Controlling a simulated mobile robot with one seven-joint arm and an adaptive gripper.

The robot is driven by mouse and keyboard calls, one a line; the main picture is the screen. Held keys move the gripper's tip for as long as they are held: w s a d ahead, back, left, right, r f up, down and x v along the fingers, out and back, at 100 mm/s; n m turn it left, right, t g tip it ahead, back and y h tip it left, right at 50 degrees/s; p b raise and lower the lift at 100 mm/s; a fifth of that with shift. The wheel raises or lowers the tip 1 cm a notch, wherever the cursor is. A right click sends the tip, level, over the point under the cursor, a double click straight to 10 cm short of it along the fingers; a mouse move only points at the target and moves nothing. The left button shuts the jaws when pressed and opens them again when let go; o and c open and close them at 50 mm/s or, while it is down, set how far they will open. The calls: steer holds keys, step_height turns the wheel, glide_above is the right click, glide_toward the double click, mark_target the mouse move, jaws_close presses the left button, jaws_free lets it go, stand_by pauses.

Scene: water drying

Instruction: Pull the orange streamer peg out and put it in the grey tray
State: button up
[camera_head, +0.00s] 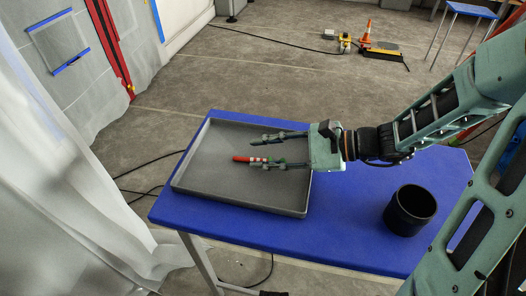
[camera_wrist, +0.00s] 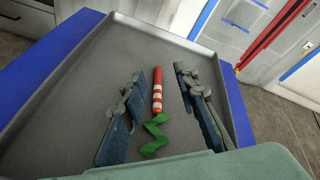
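The orange-red streamer peg (camera_head: 243,159) with white bands lies in the grey tray (camera_head: 196,190). In the wrist view the peg (camera_wrist: 157,92) lies on the tray floor (camera_wrist: 85,75), with a green zigzag streamer (camera_wrist: 155,137) trailing from its near end. My gripper (camera_head: 256,152) is over the tray. In the wrist view my gripper (camera_wrist: 160,74) is open, its two fingers apart on either side of the peg with visible gaps. Neither finger seems to touch the peg. The exact height of the fingers above the tray floor is hard to tell.
The tray sits on the left part of a blue table (camera_head: 340,230). A black cup (camera_head: 410,209) stands at the table's right. A hanging translucent sheet (camera_head: 75,200) is at the left. An orange cone (camera_head: 367,32) and a cable lie on the floor behind.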

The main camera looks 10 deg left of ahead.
steer(key=v, duration=1.2)
steer(key=shift+a, duration=0.1)
